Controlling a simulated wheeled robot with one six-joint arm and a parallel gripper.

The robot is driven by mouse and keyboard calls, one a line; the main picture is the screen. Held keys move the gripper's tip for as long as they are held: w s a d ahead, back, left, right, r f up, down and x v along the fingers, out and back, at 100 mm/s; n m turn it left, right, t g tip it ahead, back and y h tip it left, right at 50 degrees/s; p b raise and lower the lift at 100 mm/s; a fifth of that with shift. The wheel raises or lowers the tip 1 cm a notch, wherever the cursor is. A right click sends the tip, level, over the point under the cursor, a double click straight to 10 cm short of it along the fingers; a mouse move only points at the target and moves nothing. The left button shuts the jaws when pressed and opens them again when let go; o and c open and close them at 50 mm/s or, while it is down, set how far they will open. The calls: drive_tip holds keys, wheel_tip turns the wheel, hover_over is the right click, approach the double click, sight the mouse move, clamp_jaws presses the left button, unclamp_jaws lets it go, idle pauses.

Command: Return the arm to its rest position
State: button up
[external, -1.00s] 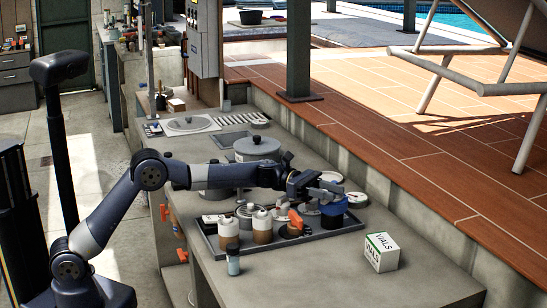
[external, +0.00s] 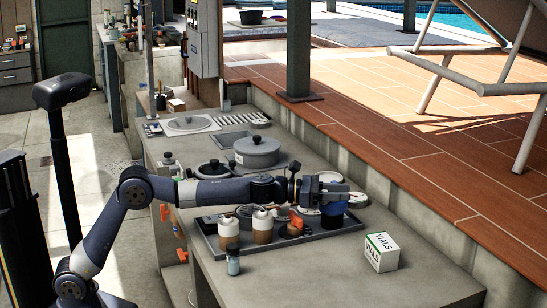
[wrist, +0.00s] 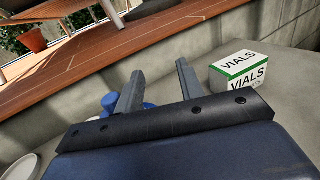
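My gripper (external: 345,194) is over the right end of the grey tray (external: 290,250), close above a dark blue container (external: 333,214). In the wrist view my gripper (wrist: 156,82) has its two grey fingers apart, with nothing held between them. A blue object (wrist: 110,103) shows partly behind the left finger. My arm is stretched out from the lower left across the bench, with its elbow bent at the left.
Two white-topped brown jars (external: 263,227) and an orange item (external: 293,229) are in the tray. A VIALS box (external: 381,252) stands to its right. A large lidded pot (external: 257,151) is behind my forearm.

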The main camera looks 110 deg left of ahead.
drive_tip(key=shift+w+a+n+g+y, duration=0.15)
drive_tip(key=shift+w+n+g+y, duration=0.1)
drive_tip(key=shift+n+y, duration=0.3)
drive_tip(key=shift+w+a+n+g+y, duration=0.1)
drive_tip(key=shift+n+g+y, duration=0.2)
drive_tip(key=shift+y, duration=0.45)
wheel_tip(320, 180, up, 4)
drive_tip(key=d+n+g+y+p, duration=0.1)
drive_tip(key=n+y+p, duration=0.2)
drive_tip(key=s+d+f+n+g+y+p, duration=0.3)
drive_tip(key=d+n+g+y+p, duration=0.1)
drive_tip(key=d+g+p, duration=0.2)
drive_tip(key=s+d+f+n+g+y+p, duration=0.2)
drive_tip(key=s+d+n+g+y+p, duration=0.15)
drive_tip(key=d+g+p, duration=0.3)
drive_tip(key=w+a+p, duration=0.2)
drive_tip(key=a, duration=0.8)
drive_tip(key=shift+n, duration=0.3)
